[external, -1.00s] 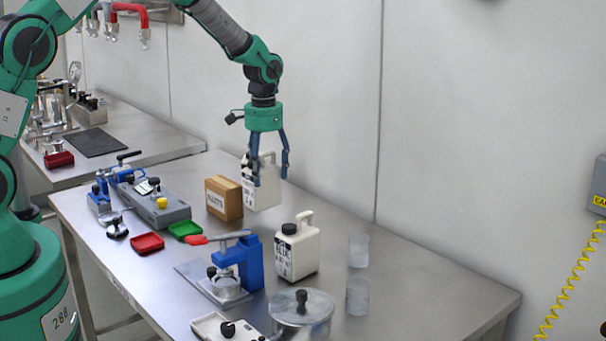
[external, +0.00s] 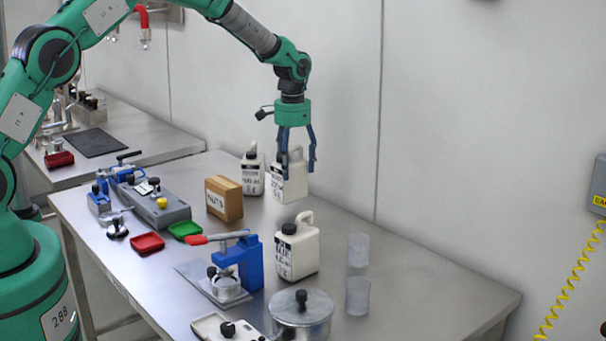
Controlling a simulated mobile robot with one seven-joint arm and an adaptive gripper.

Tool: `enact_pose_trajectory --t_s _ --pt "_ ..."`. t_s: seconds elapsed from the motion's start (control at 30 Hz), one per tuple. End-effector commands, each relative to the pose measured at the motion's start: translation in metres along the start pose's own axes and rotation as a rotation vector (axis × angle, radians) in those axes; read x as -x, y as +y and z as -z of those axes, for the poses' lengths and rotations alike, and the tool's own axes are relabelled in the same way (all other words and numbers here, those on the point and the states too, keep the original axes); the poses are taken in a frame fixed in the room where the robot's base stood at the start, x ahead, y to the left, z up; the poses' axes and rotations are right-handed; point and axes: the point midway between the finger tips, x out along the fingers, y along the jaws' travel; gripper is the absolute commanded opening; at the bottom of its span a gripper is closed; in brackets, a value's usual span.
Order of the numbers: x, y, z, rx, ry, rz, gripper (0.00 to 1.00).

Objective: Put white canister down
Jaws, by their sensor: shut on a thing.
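My gripper (external: 296,172) points straight down over the back of the steel table. It is shut on a white canister (external: 291,187) with a dark label, its fingers around the upper part. The canister is upright, at or just above the table top; I cannot tell if its base touches. A second white canister (external: 252,180) with a black cap stands just left of it. A third white canister (external: 303,255), with a black cap and handle, stands nearer the front.
A brown box (external: 224,200) stands left of the held canister. A blue press (external: 252,263), a lidded metal pot (external: 301,316) and two clear beakers (external: 358,250) stand nearer the front. The table's right part (external: 430,290) is bare.

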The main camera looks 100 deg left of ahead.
Motion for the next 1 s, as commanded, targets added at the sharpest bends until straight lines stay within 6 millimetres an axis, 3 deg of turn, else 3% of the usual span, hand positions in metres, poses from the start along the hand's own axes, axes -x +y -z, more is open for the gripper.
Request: enact_pose_trajectory --t_s 0.27,0.6,1.0 --pt "-0.002 0.0 0.0 0.0 0.001 0.0 0.26" --pt "-0.032 0.0 0.0 0.0 0.0 0.0 0.26" --pt "-0.035 0.0 0.0 0.0 0.001 0.0 0.26"
